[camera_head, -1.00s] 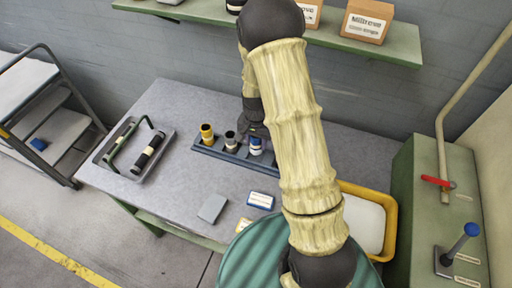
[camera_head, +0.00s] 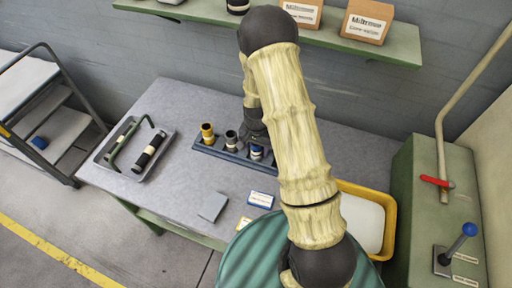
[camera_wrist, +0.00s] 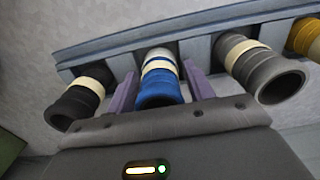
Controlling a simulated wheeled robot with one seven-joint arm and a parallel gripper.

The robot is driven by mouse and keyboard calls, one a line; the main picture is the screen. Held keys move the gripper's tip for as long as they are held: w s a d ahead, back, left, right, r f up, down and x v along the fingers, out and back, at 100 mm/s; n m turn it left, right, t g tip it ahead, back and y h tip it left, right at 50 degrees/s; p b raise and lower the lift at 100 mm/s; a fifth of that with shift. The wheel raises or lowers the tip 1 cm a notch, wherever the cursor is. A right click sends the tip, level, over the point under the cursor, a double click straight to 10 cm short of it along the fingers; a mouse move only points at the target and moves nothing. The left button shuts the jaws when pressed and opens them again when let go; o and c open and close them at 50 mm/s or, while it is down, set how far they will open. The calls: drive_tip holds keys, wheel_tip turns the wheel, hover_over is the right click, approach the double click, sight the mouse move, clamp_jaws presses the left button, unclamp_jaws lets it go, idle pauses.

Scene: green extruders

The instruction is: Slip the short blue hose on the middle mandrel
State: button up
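The short blue hose (camera_wrist: 158,80) has a cream band and sits in a slot of the dark blue rack (camera_wrist: 110,45); in the head view the blue hose (camera_head: 257,152) is partly covered by my gripper. In the wrist view my gripper (camera_wrist: 162,82) has one finger on each side of this hose, very close to it. Whether the fingers press on it I cannot tell. I cannot make out a mandrel in either view; my arm hides part of the bench and what lies behind it.
Black (camera_wrist: 80,95), grey (camera_wrist: 255,65) and yellow (camera_wrist: 305,38) hoses stand beside the blue one. A yellow bin (camera_head: 390,215) is at right, near a green cabinet (camera_head: 405,180).

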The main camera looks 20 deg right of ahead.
drive_tip(key=shift+o, duration=0.5)
drive_tip(key=shift+r, duration=0.1)
drive_tip(key=shift+r, duration=0.15)
wheel_tip(320, 180, up, 12)
drive_tip(key=b, duration=0.2)
idle(0.4)
drive_tip(key=s+r+n+t, duration=0.1)
drive_tip(key=s+r+n, duration=0.2)
drive_tip(key=s, duration=0.4)
drive_tip(key=s+r+n+t, duration=0.1)
drive_tip(key=s+r+n, duration=0.3)
drive_tip(key=s, duration=0.3)
drive_tip(key=shift+s+r+t, duration=0.2)
drive_tip(key=shift+t, duration=0.1)
drive_tip(key=shift+c, duration=0.2)
